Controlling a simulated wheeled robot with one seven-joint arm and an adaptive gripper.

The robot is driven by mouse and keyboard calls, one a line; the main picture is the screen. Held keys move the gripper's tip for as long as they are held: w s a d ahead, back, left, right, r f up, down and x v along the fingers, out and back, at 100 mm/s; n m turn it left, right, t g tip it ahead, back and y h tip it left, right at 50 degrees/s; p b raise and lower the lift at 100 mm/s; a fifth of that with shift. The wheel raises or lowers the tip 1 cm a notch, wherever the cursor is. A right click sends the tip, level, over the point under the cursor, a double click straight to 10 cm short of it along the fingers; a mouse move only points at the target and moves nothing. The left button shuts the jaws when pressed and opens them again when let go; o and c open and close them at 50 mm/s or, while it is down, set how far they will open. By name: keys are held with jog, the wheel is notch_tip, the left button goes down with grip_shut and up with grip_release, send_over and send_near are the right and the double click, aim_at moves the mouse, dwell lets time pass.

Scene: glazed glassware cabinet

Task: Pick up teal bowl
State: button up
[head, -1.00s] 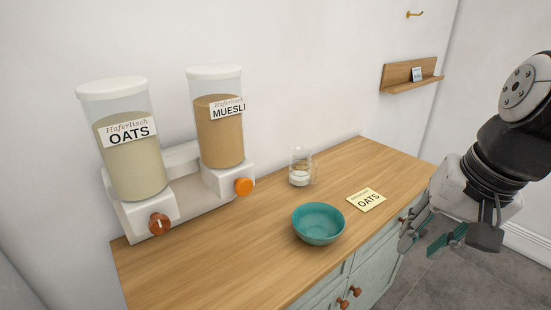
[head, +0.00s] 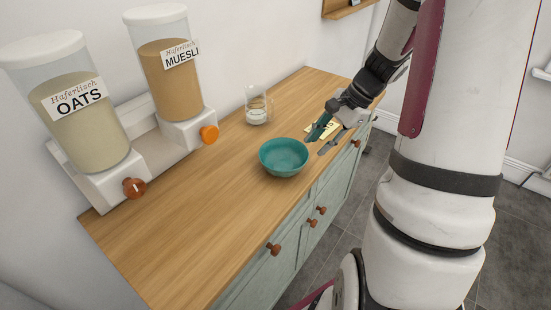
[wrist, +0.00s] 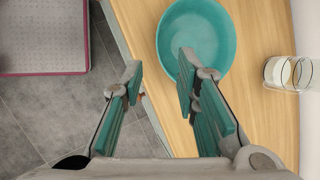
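The teal bowl (head: 284,157) stands upright and empty on the wooden counter, near its front edge. It also shows at the top of the wrist view (wrist: 212,40). My gripper (head: 318,140) is open and empty, just right of the bowl in the head view. In the wrist view my gripper (wrist: 158,75) has its fingers spread wide. The right finger overlaps the bowl's lower left rim in the picture, and the left finger is over the floor beyond the counter edge. I cannot tell whether a finger touches the bowl.
A glass mug (head: 257,108) with white contents stands behind the bowl. The oats dispenser (head: 75,105) and muesli dispenser (head: 170,75) stand at the left. A yellow note (head: 322,130) lies partly hidden by my gripper. The counter's front left (head: 170,240) is clear.

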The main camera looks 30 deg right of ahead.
aim_at(297, 168)
jog(key=x, duration=1.1)
jog(key=shift+w+a+f+p, duration=0.1)
jog(key=shift+f+p, duration=0.15)
jog(key=shift+p, duration=0.15)
grip_shut()
